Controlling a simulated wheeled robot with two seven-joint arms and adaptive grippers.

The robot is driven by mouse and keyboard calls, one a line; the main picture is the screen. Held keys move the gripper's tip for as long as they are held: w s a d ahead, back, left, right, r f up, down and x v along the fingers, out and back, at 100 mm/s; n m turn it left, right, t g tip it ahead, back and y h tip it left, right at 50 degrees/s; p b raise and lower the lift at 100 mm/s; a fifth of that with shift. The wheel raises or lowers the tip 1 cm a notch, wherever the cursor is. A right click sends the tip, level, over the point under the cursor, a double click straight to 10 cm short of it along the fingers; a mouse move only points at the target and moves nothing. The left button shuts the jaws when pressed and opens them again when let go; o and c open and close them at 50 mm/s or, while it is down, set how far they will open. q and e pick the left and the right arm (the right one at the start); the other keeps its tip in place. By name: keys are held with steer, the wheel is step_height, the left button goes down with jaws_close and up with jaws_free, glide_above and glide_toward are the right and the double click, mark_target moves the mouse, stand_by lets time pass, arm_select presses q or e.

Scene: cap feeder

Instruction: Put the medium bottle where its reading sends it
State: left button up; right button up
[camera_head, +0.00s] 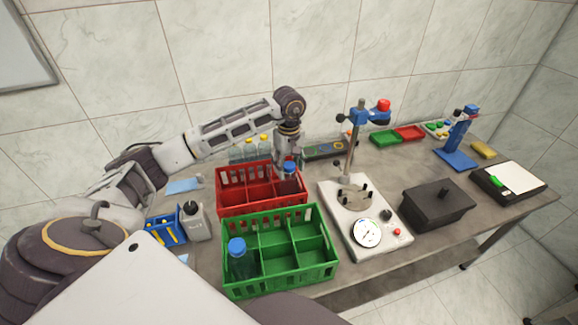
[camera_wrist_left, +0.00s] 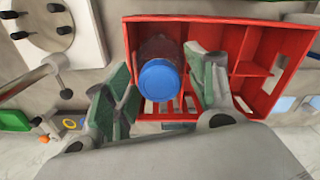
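A bottle with a blue cap and dark body (camera_head: 290,187) stands in the right part of the red crate (camera_head: 232,206). My left gripper (camera_head: 289,156) is over it, pointing down. In the left wrist view its fingers are apart, one on each side of the blue cap (camera_wrist_left: 160,80), with a gap at least on the right. Another blue-capped bottle (camera_head: 240,262) stands in the front left compartment of the green crate (camera_head: 285,285). I cannot tell which is the medium bottle. The tester with a round dial (camera_head: 367,233) stands right of the crates. My right gripper is not in view.
A blue bin (camera_head: 163,228) and a grey-white container (camera_head: 196,222) are at the left. A dark lidded box (camera_head: 438,204), small green (camera_head: 384,137) and red (camera_head: 410,132) trays and a blue stand (camera_head: 456,158) are at the right.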

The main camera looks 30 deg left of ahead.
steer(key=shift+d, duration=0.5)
arm_select(q)
steer(key=shift+r, duration=0.1)
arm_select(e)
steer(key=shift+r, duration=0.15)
arm_select(q)
steer(key=shift+r, duration=0.65)
step_height(320, 180, up, 5)
steer(key=shift+r, duration=0.1)
steer(key=shift+r+b, duration=0.35)
steer(key=shift+r, duration=2.4)
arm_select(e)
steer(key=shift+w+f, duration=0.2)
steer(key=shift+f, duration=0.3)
